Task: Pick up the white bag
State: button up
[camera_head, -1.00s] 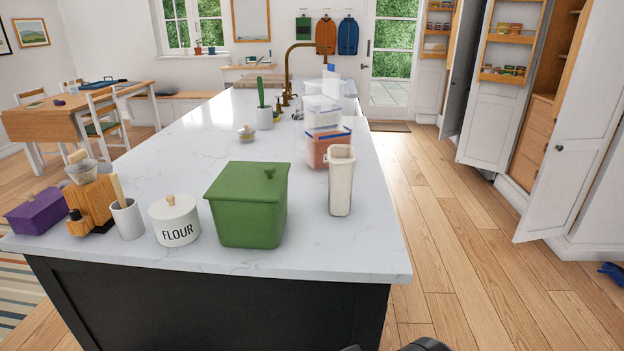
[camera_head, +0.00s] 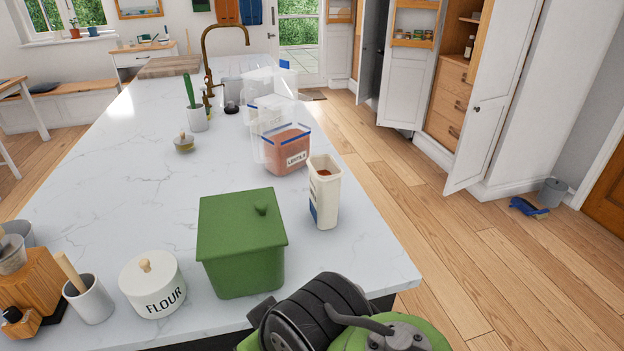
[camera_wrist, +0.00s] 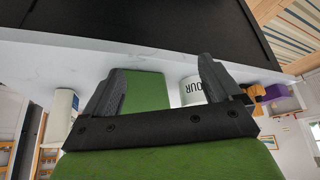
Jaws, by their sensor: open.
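The white bag (camera_head: 325,195) stands upright and open at the top near the right edge of the island counter, with reddish-brown contents and a blue patch low on its left side. A white object that looks like the same bag shows at the left of the wrist view (camera_wrist: 65,108), outside the fingers. My gripper (camera_wrist: 160,75) is open and empty, its two dark fingers spread. The green lidded box (camera_head: 241,245) shows beyond and between the fingers in the wrist view (camera_wrist: 147,92). In the head view only my arm shows at the bottom, below the bag; the fingers are hidden.
A clear container of lentils (camera_head: 287,150) stands just behind the bag, with more clear containers behind it. The flour jar (camera_head: 153,285) is left of the green box. The counter (camera_head: 110,200) is mostly clear at centre-left. Wood floor (camera_head: 440,230) lies open to the right.

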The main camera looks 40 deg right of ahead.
jog(key=w+d+r+p, duration=0.2)
jog(key=w+r+p, duration=0.2)
jog(key=r+p, duration=0.3)
jog(key=w+d+t, duration=0.1)
jog(key=w+d, duration=0.2)
jog(key=w+d+t, duration=0.1)
jog(key=w+d, duration=0.1)
jog(key=d, duration=0.1)
jog(key=shift+w+f+m+t, duration=0.1)
jog(key=shift+w+m+t, duration=0.2)
jog(key=shift+w+m, duration=0.1)
jog(key=m+t+h, duration=0.4)
jog(key=m+h, duration=0.1)
jog(key=h, duration=0.1)
send_near(319, 168)
jog(key=p+x, duration=0.5)
jog(key=p, duration=0.6)
jog(key=shift+w+a, duration=0.1)
jog(key=shift+a, duration=0.05)
jog(key=shift+w+f, duration=0.1)
jog(key=shift+w, duration=0.05)
jog(key=shift+c, duration=1.2)
grip_shut()
